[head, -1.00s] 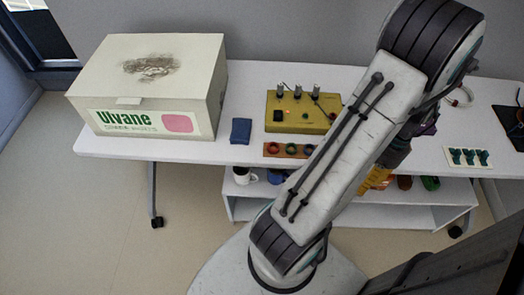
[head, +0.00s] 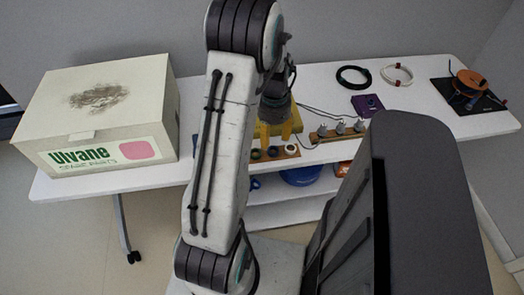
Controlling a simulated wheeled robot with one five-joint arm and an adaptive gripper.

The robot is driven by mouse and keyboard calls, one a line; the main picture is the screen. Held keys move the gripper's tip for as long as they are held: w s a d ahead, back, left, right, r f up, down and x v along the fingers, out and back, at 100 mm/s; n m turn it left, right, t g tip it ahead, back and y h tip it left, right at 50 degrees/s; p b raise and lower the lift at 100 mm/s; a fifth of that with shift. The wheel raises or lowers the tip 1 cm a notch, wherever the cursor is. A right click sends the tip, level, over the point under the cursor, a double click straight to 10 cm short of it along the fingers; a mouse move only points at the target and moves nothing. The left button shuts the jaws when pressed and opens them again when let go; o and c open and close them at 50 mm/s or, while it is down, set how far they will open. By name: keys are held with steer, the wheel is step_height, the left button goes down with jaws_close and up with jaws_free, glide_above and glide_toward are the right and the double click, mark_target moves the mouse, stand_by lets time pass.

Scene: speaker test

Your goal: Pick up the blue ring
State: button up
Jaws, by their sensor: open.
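A brown strip (head: 284,153) near the table's front edge holds small rings: a green one (head: 255,154), a dark one (head: 272,152) and a pale one (head: 290,149). I cannot make out a clearly blue ring; the dark one's colour is too small to tell. My arm covers the strip's left end. My gripper (head: 283,128) is open, with its orange-yellow fingers pointing down just behind and above the strip. It is partly in front of a yellow box (head: 261,131). I see nothing held.
A large cream carton (head: 100,110) stands on the table (head: 425,120) at left. A strip with silver knobs (head: 340,131), a purple box (head: 367,105), cable coils (head: 397,74) and a black mat (head: 480,103) lie right. A blue object (head: 300,176) sits on the lower shelf.

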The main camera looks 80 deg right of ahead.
mark_target(273, 152)
steer(key=m, duration=0.2)
steer(key=shift+s+d+m, duration=0.1)
steer(key=shift+d+m, duration=0.2)
steer(key=shift+f+m, duration=0.15)
steer(key=shift+m, duration=0.15)
steer(key=shift+s+f, duration=0.1)
steer(key=shift+f, duration=3.45)
steer(key=shift+o, duration=0.4)
steer(key=c, duration=0.5)
steer(key=shift+c, duration=0.2)
